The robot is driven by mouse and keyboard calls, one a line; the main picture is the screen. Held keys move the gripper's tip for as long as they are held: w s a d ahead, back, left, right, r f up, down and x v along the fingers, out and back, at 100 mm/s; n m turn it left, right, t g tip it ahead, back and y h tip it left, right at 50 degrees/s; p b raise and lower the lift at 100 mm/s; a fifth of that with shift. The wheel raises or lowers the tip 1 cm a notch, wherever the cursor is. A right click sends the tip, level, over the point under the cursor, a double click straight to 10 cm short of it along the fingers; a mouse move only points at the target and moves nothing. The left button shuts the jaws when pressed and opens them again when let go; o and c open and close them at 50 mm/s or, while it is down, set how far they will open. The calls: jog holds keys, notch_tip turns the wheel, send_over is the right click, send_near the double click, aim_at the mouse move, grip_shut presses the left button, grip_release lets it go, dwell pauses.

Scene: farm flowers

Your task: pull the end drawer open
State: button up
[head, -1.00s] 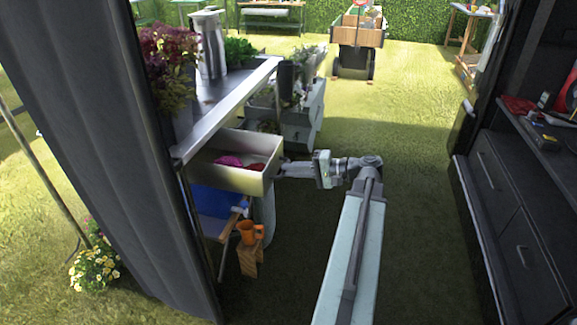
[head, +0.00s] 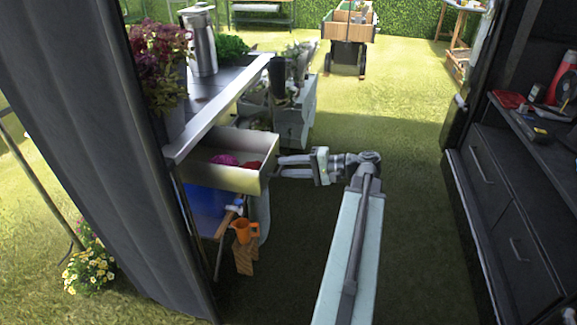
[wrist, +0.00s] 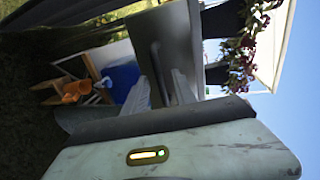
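The end drawer (head: 228,178) stands out from the end of the metal-topped table in the head view, its inside showing. Pink and red things (head: 228,160) lie in it. My gripper (head: 279,166) is just right of the drawer front, fingers pointing left at it. In the wrist view the drawer front (wrist: 185,35) is grey with a bar handle (wrist: 156,60). My gripper's two fingers (wrist: 160,80) are spread, with the handle between them. No firm hold on it shows. The handle is hidden in the head view.
An orange jug (head: 243,229) stands on a wooden stool (head: 244,258) below the drawer. A metal pitcher (head: 199,40) and plants stand on the table (head: 205,105). A dark cabinet (head: 510,205) is at right. Grass between is clear.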

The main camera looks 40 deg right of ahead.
jog(key=p+v, duration=0.1)
jog(key=v, duration=0.6)
jog(key=shift+s, duration=0.2)
jog(key=shift+d, duration=0.15)
